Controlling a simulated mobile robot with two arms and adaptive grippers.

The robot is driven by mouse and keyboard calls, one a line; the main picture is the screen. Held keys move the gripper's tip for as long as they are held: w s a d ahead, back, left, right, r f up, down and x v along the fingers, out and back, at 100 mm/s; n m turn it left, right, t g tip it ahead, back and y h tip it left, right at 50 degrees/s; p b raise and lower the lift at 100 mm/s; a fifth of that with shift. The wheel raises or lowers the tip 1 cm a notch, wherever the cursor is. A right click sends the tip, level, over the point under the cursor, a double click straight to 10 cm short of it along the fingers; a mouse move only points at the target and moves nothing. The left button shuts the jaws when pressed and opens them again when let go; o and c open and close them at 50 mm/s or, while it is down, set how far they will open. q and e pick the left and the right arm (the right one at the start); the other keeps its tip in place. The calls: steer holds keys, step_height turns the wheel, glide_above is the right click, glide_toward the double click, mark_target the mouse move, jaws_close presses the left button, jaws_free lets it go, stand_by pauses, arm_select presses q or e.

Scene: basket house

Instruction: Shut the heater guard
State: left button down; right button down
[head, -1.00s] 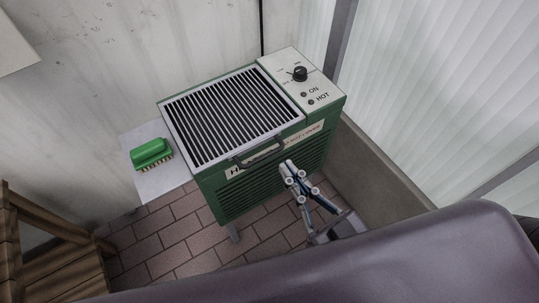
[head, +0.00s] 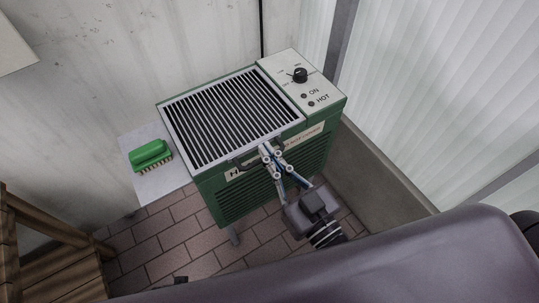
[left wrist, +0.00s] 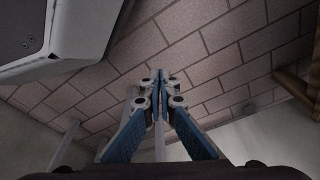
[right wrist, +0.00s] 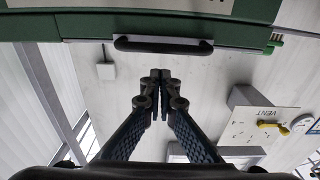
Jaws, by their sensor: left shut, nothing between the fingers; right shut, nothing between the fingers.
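The heater guard (head: 228,110), a pale-framed grille of dark slats, lies over the top of the green heater (head: 235,202). Whether a small gap remains beneath it I cannot tell. Its dark handle (head: 243,160) is at the front edge, partly hidden by my right gripper; it also shows in the right wrist view (right wrist: 163,45). My right gripper (head: 266,151) is shut and empty, fingertips at the handle in the head view; I cannot tell whether they touch. It also shows shut in the right wrist view (right wrist: 160,75). My left gripper (left wrist: 159,78) is shut and empty above the floor.
A control panel (head: 305,88) with a black knob is right of the guard. A green brush (head: 151,153) lies on a pale side shelf (head: 160,185) at left. A wooden stool (head: 50,260) stands lower left. A low ledge (head: 380,165) and window run along the right.

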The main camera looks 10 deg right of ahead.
arm_select(q)
steer(key=shift+r, duration=0.15)
arm_select(e)
steer(key=shift+f, duration=0.15)
